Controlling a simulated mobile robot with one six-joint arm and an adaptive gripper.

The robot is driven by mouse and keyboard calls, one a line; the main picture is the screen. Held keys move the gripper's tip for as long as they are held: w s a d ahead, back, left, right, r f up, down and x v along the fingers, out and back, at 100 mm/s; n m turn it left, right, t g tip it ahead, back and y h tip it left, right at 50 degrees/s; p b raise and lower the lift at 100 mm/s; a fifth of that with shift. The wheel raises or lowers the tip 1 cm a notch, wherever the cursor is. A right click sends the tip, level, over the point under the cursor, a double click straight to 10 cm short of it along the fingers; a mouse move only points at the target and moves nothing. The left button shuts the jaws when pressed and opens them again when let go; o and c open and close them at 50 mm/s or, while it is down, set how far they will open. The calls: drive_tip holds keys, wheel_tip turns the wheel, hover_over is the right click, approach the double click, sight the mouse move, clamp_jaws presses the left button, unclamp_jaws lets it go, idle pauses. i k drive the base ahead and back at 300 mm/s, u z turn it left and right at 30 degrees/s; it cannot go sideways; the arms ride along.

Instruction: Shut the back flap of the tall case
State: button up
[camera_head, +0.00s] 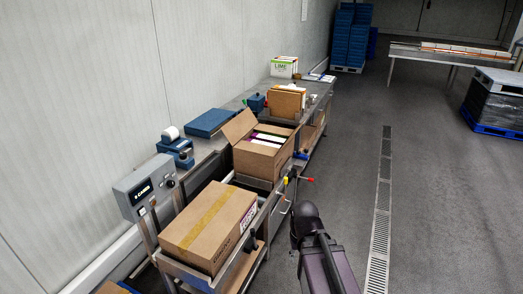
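An open brown cardboard case (262,162) stands on the metal packing line in the middle of the picture. I take it to be the tall case. Its flap (239,126) on the far left side stands up, tilted outward. White, purple and green packs (268,139) show inside its open top. The other flaps are hard to make out. My arm comes up from the bottom, right of the line, and its upper end is near the line's side. I cannot make out my gripper's fingers or anything held.
A taped-shut case (209,223) lies nearer on the line, beside a grey control box (147,187). A blue tape machine (176,149) and blue panel (209,122) flank the line. Red (308,179) and yellow handles stick out beside it. The floor (430,200) at right is clear.

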sight(236, 129)
drive_tip(key=z, duration=0.05)
drive_tip(key=i, duration=1)
drive_tip(key=u, duration=0.05)
